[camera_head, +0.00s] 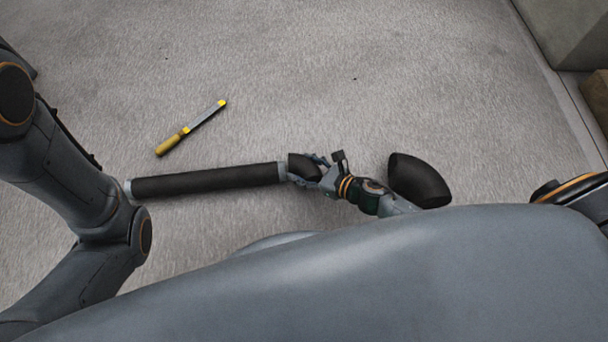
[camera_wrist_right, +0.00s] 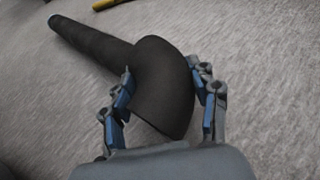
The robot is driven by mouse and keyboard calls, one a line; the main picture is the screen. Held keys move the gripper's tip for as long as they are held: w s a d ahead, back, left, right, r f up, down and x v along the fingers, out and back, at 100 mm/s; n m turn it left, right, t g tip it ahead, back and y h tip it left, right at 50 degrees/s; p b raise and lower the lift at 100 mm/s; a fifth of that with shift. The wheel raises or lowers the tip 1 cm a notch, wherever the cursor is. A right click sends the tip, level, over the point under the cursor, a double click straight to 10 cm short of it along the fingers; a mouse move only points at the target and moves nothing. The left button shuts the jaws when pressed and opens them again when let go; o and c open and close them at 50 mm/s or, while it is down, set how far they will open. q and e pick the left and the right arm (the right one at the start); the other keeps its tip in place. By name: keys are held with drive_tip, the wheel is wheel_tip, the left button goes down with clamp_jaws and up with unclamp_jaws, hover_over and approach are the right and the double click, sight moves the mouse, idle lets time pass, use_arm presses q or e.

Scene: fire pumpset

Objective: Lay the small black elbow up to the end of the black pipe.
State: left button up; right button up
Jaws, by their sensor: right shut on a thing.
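The black pipe (camera_head: 205,181) lies on the grey floor at left of centre in the head view, with pale ends. The small black elbow (camera_head: 302,166) is at the pipe's right end. My right gripper (camera_head: 316,172) is shut on the elbow. In the right wrist view the elbow (camera_wrist_right: 165,88) sits between the two fingers of the gripper (camera_wrist_right: 163,98), with the pipe (camera_wrist_right: 92,46) running away behind it. The elbow overlaps the pipe's near end there; I cannot tell whether they touch. My left gripper is out of view; only its arm shows at left.
A larger black elbow (camera_head: 419,181) lies on the floor right of my right gripper. A yellow-handled tool (camera_head: 190,128) lies beyond the pipe. A grey block (camera_head: 568,32) stands at the top right. The floor beyond is mostly clear.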

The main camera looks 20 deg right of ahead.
sight(304, 174)
drive_tip(key=shift+f+b, duration=1.05)
drive_tip(key=shift+f, duration=0.5)
drive_tip(key=shift+f, duration=0.15)
drive_tip(key=o, duration=1.2)
drive_tip(key=shift+f, duration=0.15)
drive_tip(key=o, duration=0.4)
